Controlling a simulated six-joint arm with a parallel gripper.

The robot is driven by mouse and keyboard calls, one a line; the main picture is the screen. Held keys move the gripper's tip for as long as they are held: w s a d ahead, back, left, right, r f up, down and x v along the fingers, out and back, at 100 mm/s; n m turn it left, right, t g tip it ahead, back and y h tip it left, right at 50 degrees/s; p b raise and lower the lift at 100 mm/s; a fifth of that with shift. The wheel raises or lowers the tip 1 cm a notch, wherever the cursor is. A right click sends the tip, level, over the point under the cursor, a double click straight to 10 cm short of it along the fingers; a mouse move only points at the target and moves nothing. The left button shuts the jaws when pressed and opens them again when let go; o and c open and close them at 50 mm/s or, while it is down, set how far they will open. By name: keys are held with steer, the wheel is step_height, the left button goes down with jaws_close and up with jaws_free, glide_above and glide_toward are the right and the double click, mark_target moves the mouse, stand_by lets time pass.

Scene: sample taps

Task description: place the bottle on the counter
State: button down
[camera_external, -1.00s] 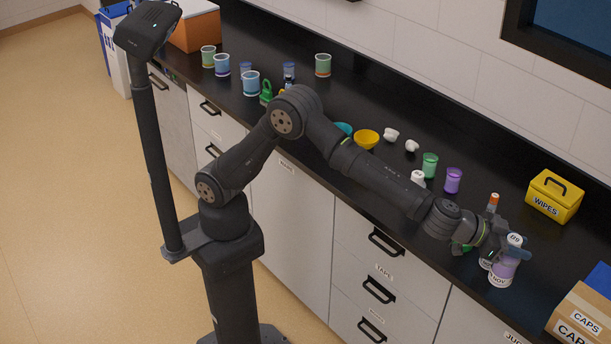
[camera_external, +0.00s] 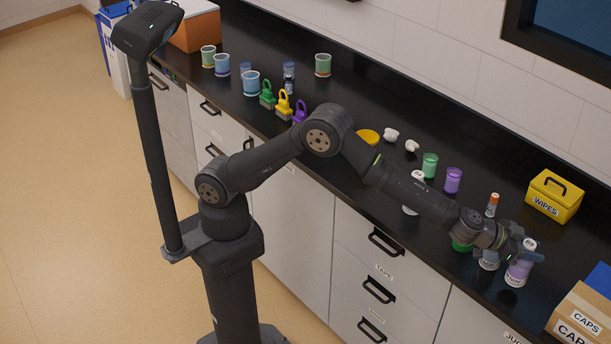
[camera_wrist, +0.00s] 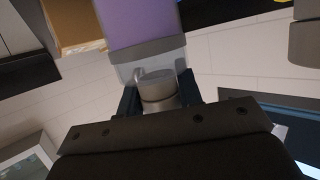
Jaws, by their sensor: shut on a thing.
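The bottle (camera_external: 519,269), clear and white with a purple band, is at the right end of the black counter (camera_external: 560,236) in the external view. My gripper (camera_external: 521,247) is shut around its neck, just below its white top. In the wrist view the bottle's purple part (camera_wrist: 137,20) points up and away, and its grey neck sits between the dark fingers (camera_wrist: 157,100). The bottle looks slightly tilted. Its base appears over the counter near the front edge; I cannot tell whether it touches.
A white bottle (camera_external: 488,260) stands close left, partly hidden by my gripper. An orange-capped bottle (camera_external: 492,205) stands behind. A cardboard caps box (camera_external: 583,318) is to the right, a yellow wipes box (camera_external: 554,195) at the back. Purple (camera_external: 453,180) and green (camera_external: 430,165) cups stand further left.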

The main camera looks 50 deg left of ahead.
steer(key=shift+f, duration=1.7)
steer(key=shift+f, duration=0.1)
steer(key=c, duration=1)
jaws_free()
steer(key=shift+f, duration=0.1)
steer(key=shift+s+a+r, duration=0.15)
steer(key=shift+s+r, duration=0.1)
steer(key=shift+r, duration=0.05)
steer(key=v, duration=1.1)
steer(key=shift+s+a, duration=0.15)
steer(key=shift+a, duration=0.05)
